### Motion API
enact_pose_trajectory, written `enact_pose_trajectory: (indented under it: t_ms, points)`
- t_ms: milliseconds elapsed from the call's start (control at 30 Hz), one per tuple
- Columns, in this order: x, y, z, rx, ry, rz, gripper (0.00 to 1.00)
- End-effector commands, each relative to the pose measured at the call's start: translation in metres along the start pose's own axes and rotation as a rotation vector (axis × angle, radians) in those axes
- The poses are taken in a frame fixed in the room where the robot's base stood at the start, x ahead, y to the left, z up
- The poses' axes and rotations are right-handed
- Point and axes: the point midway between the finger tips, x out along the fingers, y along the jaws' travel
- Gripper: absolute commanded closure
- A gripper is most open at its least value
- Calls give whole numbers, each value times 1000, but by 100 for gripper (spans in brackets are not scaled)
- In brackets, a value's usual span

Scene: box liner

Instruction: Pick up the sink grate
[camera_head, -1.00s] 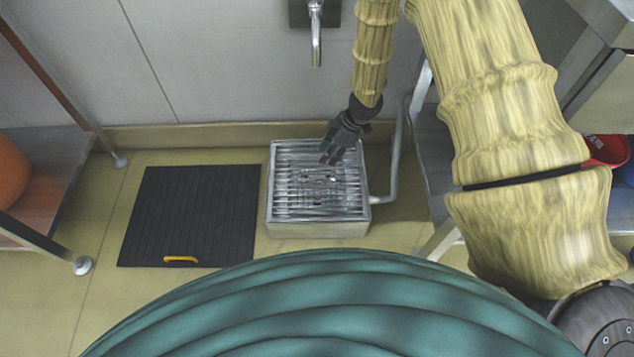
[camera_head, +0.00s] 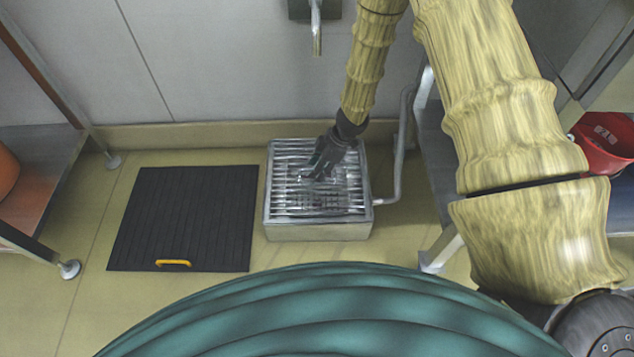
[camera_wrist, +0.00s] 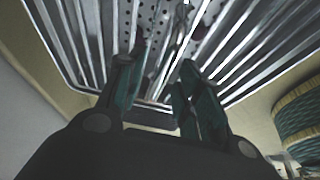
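The sink grate (camera_head: 330,206) is a set of shiny parallel metal bars lying across the top of a low, square metal floor sink (camera_head: 318,231). My gripper (camera_head: 311,177) is over the middle of the grate, pointing down and hiding part of it. In the wrist view the grate (camera_wrist: 240,50) fills the upper part, with a perforated plate (camera_wrist: 157,22) showing at its middle. The two fingers of my gripper (camera_wrist: 155,82) are apart with nothing seen between them. Whether the fingertips touch the grate cannot be told.
A black ribbed mat (camera_head: 185,215) with a yellow handle (camera_head: 173,263) lies on the floor left of the sink. A tap (camera_head: 317,35) is on the wall above. A pipe (camera_head: 401,150) runs up right of the sink. Metal shelving (camera_head: 40,180) stands left; a red bucket (camera_head: 605,145) is right.

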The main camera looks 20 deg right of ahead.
Motion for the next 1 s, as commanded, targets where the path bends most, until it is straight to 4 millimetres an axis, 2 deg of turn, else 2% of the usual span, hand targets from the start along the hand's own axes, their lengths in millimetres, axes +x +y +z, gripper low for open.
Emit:
enact_pose_trajectory:
  t_ms: [33,133,1000]
  points:
    - [11,0,1,0,1,-1,65]
    - [16,0,1,-1,0,-1,65]
    - [19,-1,1,-2,0,-1,65]
